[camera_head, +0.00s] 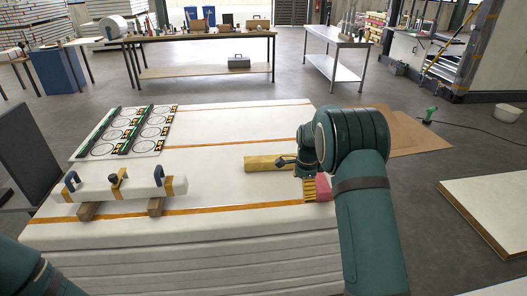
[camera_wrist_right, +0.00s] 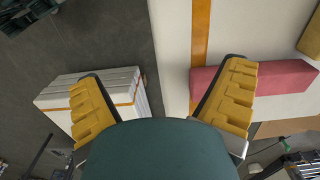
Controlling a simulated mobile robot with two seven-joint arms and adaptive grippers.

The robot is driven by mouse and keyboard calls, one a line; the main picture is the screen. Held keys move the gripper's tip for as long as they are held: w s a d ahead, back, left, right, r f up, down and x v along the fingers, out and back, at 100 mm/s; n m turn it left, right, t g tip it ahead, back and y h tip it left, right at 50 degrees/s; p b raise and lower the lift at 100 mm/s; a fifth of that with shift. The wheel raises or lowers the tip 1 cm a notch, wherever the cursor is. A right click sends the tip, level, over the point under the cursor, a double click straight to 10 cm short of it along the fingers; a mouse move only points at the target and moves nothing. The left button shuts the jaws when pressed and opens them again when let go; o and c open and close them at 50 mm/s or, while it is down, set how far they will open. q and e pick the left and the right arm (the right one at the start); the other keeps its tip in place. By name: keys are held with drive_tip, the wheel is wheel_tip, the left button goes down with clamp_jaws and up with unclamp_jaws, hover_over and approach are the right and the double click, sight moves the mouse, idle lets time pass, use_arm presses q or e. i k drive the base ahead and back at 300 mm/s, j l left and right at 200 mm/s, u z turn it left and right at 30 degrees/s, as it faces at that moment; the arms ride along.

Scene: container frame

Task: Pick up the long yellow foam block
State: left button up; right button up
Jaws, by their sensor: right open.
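The long yellow foam block (camera_head: 262,164) lies on the white table top, left of my right wrist in the head view. In the right wrist view part of a yellow block (camera_wrist_right: 312,35) shows at the upper right edge, outside the fingers. My right gripper (camera_wrist_right: 163,72) is open, with nothing seen held between its yellow ridged fingers. A red-pink block (camera_head: 322,189) lies near the yellow one; in the right wrist view (camera_wrist_right: 288,78) the right finger overlaps its end. Contact cannot be told. Only a part of my left arm shows; its gripper is out of frame.
A white beam with clamps (camera_head: 130,188) rests on wooden blocks at the left of the white table (camera_head: 215,240). A panel with circles (camera_head: 125,132) lies behind it. Bare white surface lies left of the yellow block. A workbench (camera_head: 200,36) stands farther back.

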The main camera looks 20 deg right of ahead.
sight(259, 163)
drive_tip(key=i, duration=1)
